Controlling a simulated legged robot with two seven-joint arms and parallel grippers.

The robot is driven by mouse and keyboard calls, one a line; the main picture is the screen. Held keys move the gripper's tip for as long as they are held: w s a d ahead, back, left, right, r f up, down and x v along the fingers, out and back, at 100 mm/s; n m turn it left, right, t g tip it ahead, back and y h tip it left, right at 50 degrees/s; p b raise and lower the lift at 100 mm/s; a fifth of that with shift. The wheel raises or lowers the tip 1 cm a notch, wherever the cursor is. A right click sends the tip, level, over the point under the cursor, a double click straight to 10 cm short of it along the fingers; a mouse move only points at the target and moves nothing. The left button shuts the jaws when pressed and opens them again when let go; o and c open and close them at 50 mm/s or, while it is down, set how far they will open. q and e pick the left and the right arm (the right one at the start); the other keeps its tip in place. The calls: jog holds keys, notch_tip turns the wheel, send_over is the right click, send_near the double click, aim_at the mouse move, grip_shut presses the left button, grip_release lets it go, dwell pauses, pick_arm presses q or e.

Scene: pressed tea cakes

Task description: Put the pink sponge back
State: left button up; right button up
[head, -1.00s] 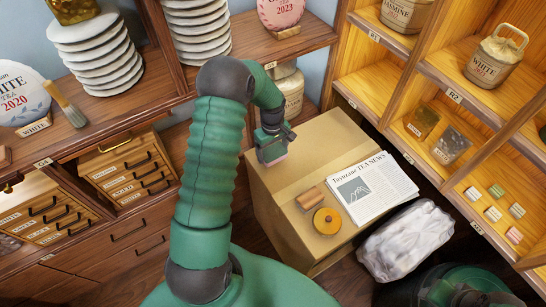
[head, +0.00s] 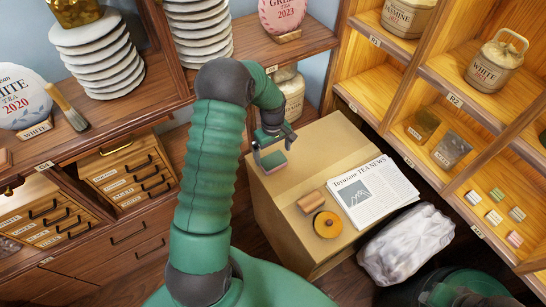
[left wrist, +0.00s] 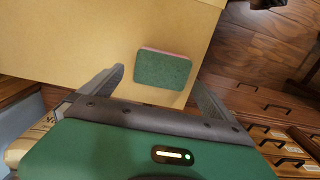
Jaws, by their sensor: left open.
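The pink sponge (head: 272,162) is a small block with a dark green top and a thin pink layer under it. It lies on the cardboard box (head: 262,205), near the box's far left corner. In the left wrist view the sponge (left wrist: 163,69) shows whole, close to a box edge. My left gripper (head: 271,147) is open just above the sponge. In the left wrist view its two fingers (left wrist: 160,78) stand on either side of the sponge, apart from it. My right gripper is not in view.
On the box are a newspaper (head: 371,191), a brown roll (head: 312,203) and a yellow round item (head: 327,225). A white bag (head: 405,243) is beside the box. The right shelf (head: 455,185) holds small coloured blocks, two cubes and jars. Stacked tea cakes (head: 105,60) stand at the left.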

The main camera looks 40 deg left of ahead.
aim_at(273, 159)
pick_arm(q)
notch_tip(273, 159, up, 7)
jog(key=s+d+r+m+t, duration=0.1)
jog(key=s+d+r+m, duration=0.2)
jog(key=s+d+m, duration=0.3)
jog(key=s+d+r+m+t, duration=0.1)
jog(key=s+d+m, duration=0.5)
jog(key=d, duration=0.8)
jog(key=r+m, duration=0.1)
jog(key=m, duration=0.1)
jog(key=shift+s+d+r+m+t+p, duration=0.3)
jog(key=shift+d+r+m, duration=0.05)
jog(key=shift+r+m, duration=0.05)
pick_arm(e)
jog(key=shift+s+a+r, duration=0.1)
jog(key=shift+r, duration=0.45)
pick_arm(q)
jog(key=shift+d, duration=0.3)
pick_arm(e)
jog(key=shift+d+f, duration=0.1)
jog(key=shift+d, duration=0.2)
pick_arm(q)
jog(key=shift+a, duration=0.25)
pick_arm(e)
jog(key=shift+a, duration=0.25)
